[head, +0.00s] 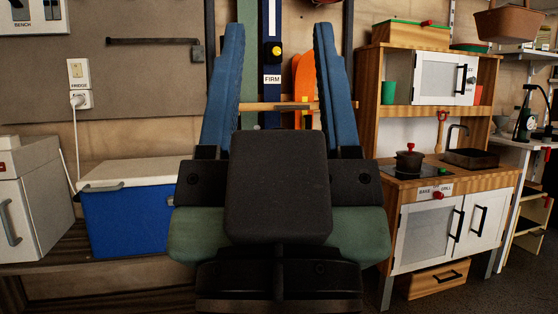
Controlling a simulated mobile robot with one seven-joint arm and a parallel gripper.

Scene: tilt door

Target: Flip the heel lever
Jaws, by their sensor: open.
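My gripper (279,32) fills the middle of the head view, with two blue fingers spread wide apart and nothing between them that I can see held. Between the fingers, farther back, stands a dark blue upright board (271,20) with a white label reading FIRM. On it is a black fitting with a yellow round part (276,50). I cannot tell whether this is the heel lever; no part is labelled as such. My gripper's body hides the lower part of the board.
A wooden rail (255,106) crosses behind the fingers, near an orange board (304,82). A blue cooler (128,218) and a white box (30,205) stand at left. A toy kitchen (440,190) with a red-handled pot (409,160) stands at right.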

